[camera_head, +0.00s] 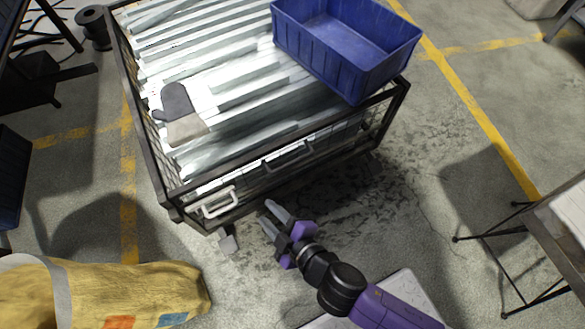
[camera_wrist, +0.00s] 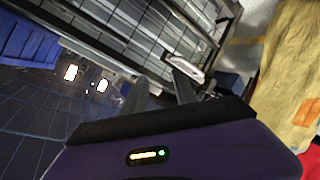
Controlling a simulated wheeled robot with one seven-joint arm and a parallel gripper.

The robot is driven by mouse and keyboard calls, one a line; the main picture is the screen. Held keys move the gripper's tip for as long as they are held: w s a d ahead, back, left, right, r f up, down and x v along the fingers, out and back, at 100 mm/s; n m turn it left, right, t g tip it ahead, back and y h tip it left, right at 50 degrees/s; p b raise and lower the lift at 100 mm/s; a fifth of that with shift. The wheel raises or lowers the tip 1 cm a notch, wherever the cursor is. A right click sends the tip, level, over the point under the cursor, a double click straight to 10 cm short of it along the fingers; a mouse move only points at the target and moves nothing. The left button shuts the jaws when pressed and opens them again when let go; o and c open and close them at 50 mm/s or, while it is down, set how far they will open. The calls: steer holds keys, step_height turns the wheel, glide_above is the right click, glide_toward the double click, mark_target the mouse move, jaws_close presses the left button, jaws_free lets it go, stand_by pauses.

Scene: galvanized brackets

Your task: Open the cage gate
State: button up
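The dark-framed wire cage (camera_head: 166,190) stands in front of me, filled with pale metal brackets (camera_head: 235,88). Its near mesh side carries a white handle (camera_head: 219,203) toward the left end and a grey bar handle (camera_head: 288,155) nearer the middle. The near side looks closed in the head view. My gripper (camera_head: 266,212) is open and empty, in front of this side, right of the white handle and apart from it. In the wrist view the gripper's fingers (camera_wrist: 160,88) are spread, and a pale handle (camera_wrist: 188,68) shows just beyond the right finger.
A blue bin (camera_head: 345,45) sits on the cage's right end, and a grey-and-beige glove (camera_head: 178,112) lies on the brackets. A yellow sack (camera_head: 100,292) lies at lower left. A thin-legged table (camera_head: 560,215) stands right. Stained floor between is clear.

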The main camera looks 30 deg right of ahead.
steer(key=w+a+f+n+h+b, duration=0.1)
steer(key=w+f+n+h+b, duration=0.15)
steer(key=w+f, duration=0.35)
steer(key=m+t+h, duration=0.1)
steer(key=m+h, duration=0.1)
steer(key=h, duration=0.7)
glide_toward(293, 162)
steer(key=w+f, duration=0.1)
steer(key=w, duration=0.1)
steer(key=shift+n+h, duration=0.25)
steer(key=shift+d+b+x, duration=0.25)
steer(key=shift+b+x, duration=0.65)
steer(key=shift+x, duration=3.3)
steer(key=shift+s+f, duration=0.1)
steer(key=shift+s, duration=0.1)
jaws_close()
